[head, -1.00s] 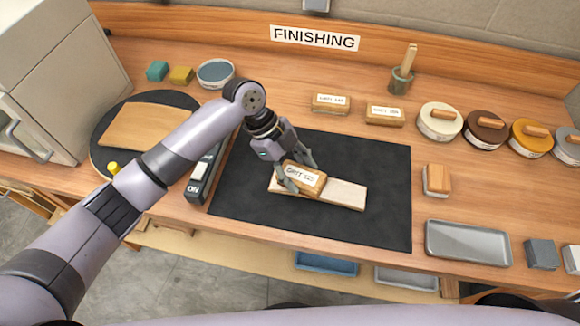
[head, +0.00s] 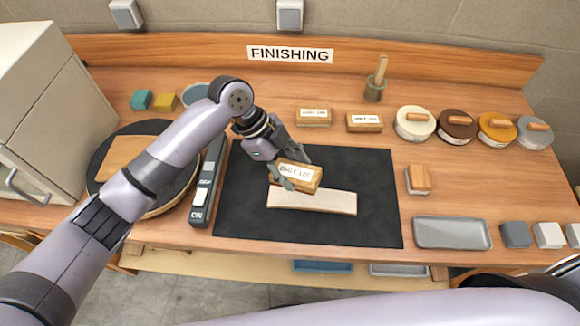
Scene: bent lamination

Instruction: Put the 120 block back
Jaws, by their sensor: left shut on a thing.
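My left gripper (head: 283,176) is shut on the 120 block (head: 305,178), a wooden block with a white label that seems to read GRIT 120. The block is tilted at the back edge of a pale wooden strip (head: 312,201) and seems to be held just above it. The strip lies on the black mat (head: 360,225). Two similar labelled blocks, a left one (head: 313,117) and a right one (head: 364,122), stand in a row behind the mat; their labels are too small to read surely. My right gripper is out of the picture.
Round tins (head: 415,123) with wooden handles stand at the back right. A brush in a pot (head: 375,87), a wood-topped block (head: 418,180) and a grey tray (head: 452,233) are also on the bench. Bench left of the two blocks is clear.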

